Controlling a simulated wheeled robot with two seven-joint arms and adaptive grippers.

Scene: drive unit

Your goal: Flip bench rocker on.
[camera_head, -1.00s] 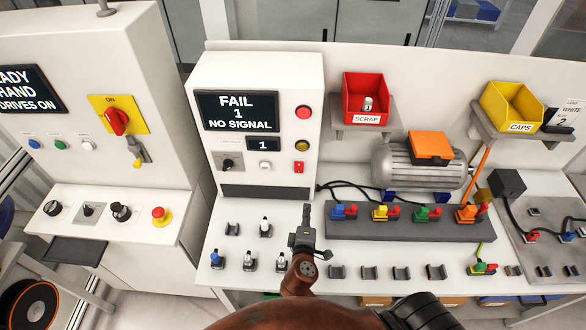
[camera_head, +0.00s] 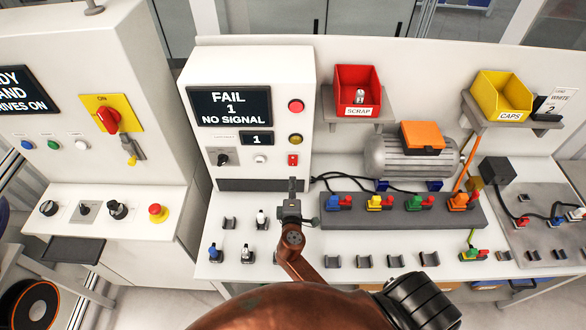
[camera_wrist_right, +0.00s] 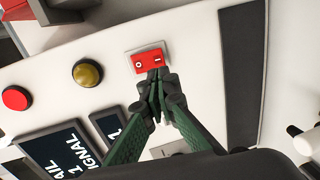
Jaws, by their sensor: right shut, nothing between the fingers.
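The bench rocker (camera_head: 293,160) is a small red switch at the lower right of the white test panel (camera_head: 200,165). In the right wrist view the rocker (camera_wrist_right: 145,62) shows a round mark at its left end and a bar mark at its right end. My right gripper (camera_head: 292,181) is shut and empty, pointing at the panel just below the rocker. In the wrist view its closed fingertips (camera_wrist_right: 157,76) overlap the rocker's lower edge, nearer the bar end. I cannot tell whether they touch it, or which end is pressed in. My left gripper is not in view.
The panel screen (camera_head: 232,106) reads "FAIL 1 NO SIGNAL". A red button (camera_head: 296,106) and a yellow button (camera_head: 295,139) sit above the rocker. A grey connector block (camera_head: 340,211) with cables lies right of my gripper. Small posts (camera_head: 262,220) stand on the bench left of it.

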